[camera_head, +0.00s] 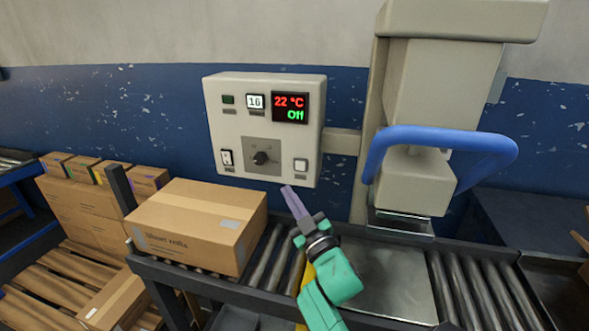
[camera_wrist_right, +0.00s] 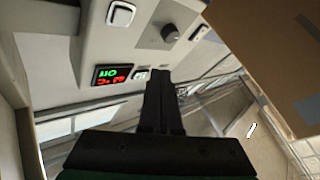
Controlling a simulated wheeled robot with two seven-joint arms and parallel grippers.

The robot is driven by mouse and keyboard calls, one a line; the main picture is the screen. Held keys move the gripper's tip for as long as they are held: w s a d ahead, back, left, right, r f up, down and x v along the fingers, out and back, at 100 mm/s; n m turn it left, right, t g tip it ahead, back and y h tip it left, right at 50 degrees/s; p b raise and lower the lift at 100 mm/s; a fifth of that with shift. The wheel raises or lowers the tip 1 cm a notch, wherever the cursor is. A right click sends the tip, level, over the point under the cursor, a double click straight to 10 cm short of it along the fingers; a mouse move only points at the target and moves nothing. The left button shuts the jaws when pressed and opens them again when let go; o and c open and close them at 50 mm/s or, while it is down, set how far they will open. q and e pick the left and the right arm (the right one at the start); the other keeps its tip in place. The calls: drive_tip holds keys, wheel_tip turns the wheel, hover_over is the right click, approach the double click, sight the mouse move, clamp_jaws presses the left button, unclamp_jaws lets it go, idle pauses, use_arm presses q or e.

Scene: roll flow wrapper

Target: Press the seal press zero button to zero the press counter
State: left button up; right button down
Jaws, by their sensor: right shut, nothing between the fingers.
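The grey control panel (camera_head: 236,118) hangs on the wall bracket. A square white button (camera_head: 301,165) is at its lower right; its label is too small to read. It also shows in the right wrist view (camera_wrist_right: 121,14), where the panel appears upside down. A small counter window (camera_head: 255,101) reads 16. My right gripper (camera_head: 287,189) is shut and empty. Its purple fingers point up at the panel's lower edge, just below and left of the button. In the right wrist view the dark shut fingers (camera_wrist_right: 158,75) appear apart from the button. My left gripper is not in view.
A cardboard box (camera_head: 190,220) stands on the roller conveyor below. A press with a blue handle (camera_head: 440,137) stands to the right.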

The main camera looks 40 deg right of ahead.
sight(300, 166)
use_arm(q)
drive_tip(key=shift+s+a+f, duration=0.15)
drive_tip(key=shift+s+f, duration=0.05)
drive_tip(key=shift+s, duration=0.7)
use_arm(e)
drive_tip(key=w+d, duration=0.1)
drive_tip(key=d, duration=0.1)
drive_tip(key=w+d, duration=0.3)
drive_tip(key=d, duration=0.2)
drive_tip(key=shift+w, duration=0.4)
drive_tip(key=shift+d+r, duration=0.1)
idle(0.8)
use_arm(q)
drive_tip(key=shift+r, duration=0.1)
use_arm(e)
drive_tip(key=shift+w+d, duration=0.25)
drive_tip(key=shift+d, duration=0.05)
drive_tip(key=shift+w+d, duration=0.25)
drive_tip(key=shift+d, duration=0.1)
idle(0.6)
drive_tip(key=shift+s+a, duration=0.1)
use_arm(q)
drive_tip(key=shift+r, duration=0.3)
use_arm(e)
drive_tip(key=shift+s+a, duration=0.4)
drive_tip(key=shift+a, duration=0.2)
